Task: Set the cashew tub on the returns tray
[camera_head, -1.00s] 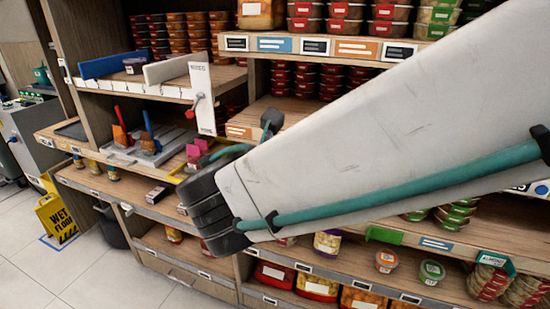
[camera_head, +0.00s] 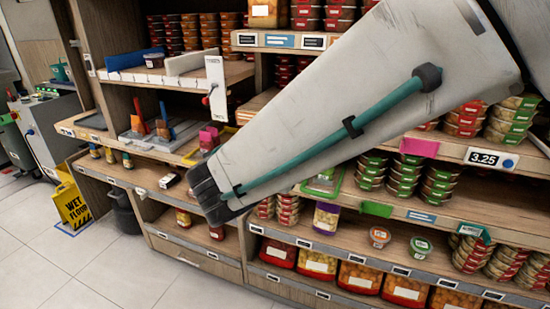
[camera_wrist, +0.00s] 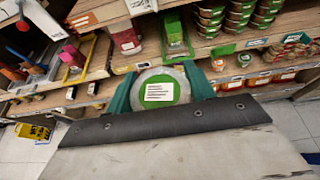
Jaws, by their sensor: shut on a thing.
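In the wrist view my gripper (camera_wrist: 160,92) has its teal fingers on both sides of a clear round tub (camera_wrist: 162,74) with a green lid and a white label. The fingers are shut on the tub. The label is too small to read, so I cannot confirm that it is cashew. In the head view my own arm hides the gripper and the tub. A dark shallow tray (camera_head: 92,121) sits at the left end of the middle shelf. I cannot read any label naming it the returns tray.
A grey rack with orange and blue scoops (camera_head: 162,130) stands beside the dark tray. A white upright panel with a red-knobbed lever (camera_head: 215,90) rises above it. Stacks of green-lidded tubs (camera_head: 404,178) fill the right shelves. A yellow wet-floor sign (camera_head: 72,206) stands on the floor at left.

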